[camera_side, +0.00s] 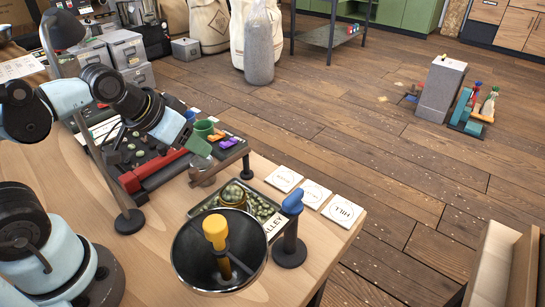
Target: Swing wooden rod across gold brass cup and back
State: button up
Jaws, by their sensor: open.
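A gold-brown cup (232,197), apparently the brass one, stands among greenish beans in the shallow tray (268,194). My gripper (196,142) is above the black and red rack, behind and to the left of the cup, and apart from both cup and rod. It is open. Its fingertips are small and partly lost against the green things there.
A blue-topped post on a black base (291,245) stands right of the bowl. White lettered cards (343,211) lie along the table's right edge. The rack (150,172) holds small coloured items. A lamp post (128,215) stands at left. Bare wood (150,270) lies left of the bowl.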

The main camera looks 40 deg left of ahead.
aim_at(193, 169)
jog(key=shift+w+r+n+g, duration=0.1)
jog(key=shift+r+n+g, duration=0.2)
jog(key=shift+r+n, duration=0.1)
notch_tip(193, 169, up, 7)
jog(key=s+n+g, duration=0.1)
jog(key=n+g, duration=0.5)
jog(key=n, duration=0.2)
jog(key=shift+s+d+f, duration=0.1)
jog(key=shift+d+f, duration=0.05)
jog(key=shift+f, duration=1.9)
jog(key=shift+s+d+f, duration=0.1)
jog(key=shift+f, duration=1.9)
jog(key=shift+d+f, duration=0.15)
jog(key=shift+f, duration=1.9)
jog(key=shift+c, duration=0.4)
grip_shut()
